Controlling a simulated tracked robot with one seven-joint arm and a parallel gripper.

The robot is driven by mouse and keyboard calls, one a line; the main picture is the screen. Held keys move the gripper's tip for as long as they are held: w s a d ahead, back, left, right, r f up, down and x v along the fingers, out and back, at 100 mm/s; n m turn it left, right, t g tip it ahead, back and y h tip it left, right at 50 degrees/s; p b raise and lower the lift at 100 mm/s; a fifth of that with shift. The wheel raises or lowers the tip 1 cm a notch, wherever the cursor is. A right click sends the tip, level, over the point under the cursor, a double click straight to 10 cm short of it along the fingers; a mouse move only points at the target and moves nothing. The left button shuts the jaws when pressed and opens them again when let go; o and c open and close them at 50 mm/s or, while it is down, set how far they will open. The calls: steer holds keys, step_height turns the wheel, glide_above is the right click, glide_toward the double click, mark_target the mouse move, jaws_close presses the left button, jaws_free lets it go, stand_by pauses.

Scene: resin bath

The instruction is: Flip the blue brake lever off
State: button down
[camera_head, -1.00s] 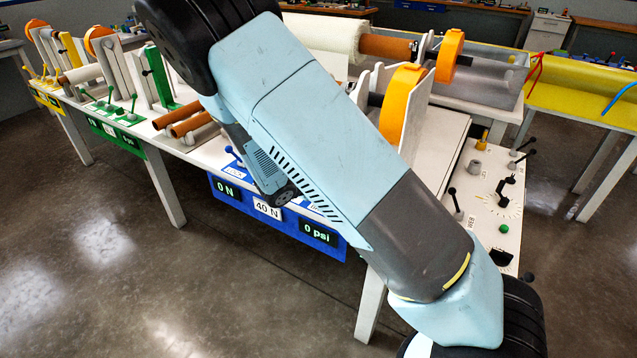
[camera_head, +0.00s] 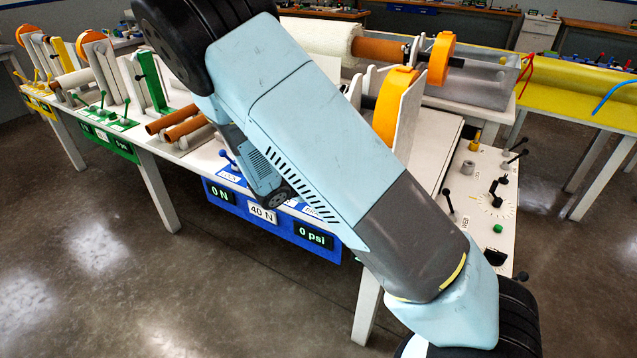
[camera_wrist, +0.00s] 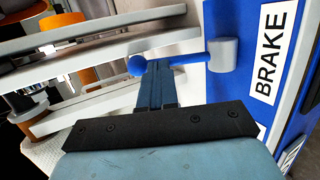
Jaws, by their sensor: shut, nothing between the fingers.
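The blue brake lever (camera_wrist: 186,59) lies across the wrist view, with a round blue ball at its left end and a grey round pivot (camera_wrist: 223,55) at its right end. A white BRAKE label (camera_wrist: 272,55) is on the blue panel to the right of the pivot. My gripper (camera_wrist: 157,66) is shut and empty. Its blue fingers reach up to the lever beside the ball; I cannot tell whether they touch it. In the head view my arm hides the gripper and the brake lever.
Another blue lever (camera_head: 228,158) stands on the bench above the blue display panel (camera_head: 236,210). Brown rollers (camera_head: 186,130) lie left of it. Orange wheels (camera_head: 394,104) and pale upright plates stand close behind my arm. A white board with black levers (camera_head: 470,225) is at right. Open floor lies in front.

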steer(key=r+v, duration=0.1)
steer(key=v, duration=1.2)
steer(key=shift+r, duration=0.1)
steer(key=s+d+r+m+g+y, duration=0.2)
steer(key=s+d+r+m+g, duration=0.15)
steer(key=d+r, duration=0.45)
steer(key=s+d+r+m+g+y, duration=0.2)
steer(key=s+d+r+m+g, duration=0.3)
steer(key=d, duration=0.6)
steer(key=s+d+r+t+y, duration=0.2)
steer(key=s+r+y, duration=0.1)
steer(key=s+r, duration=0.3)
steer(key=s+d+r+t+y, duration=0.2)
steer(key=s+r, duration=0.4)
steer(key=s, duration=0.3)
steer(key=shift+d+r+m+t+y, duration=0.2)
steer(key=shift+d+m+t+y, duration=0.25)
steer(key=shift+d+t, duration=0.3)
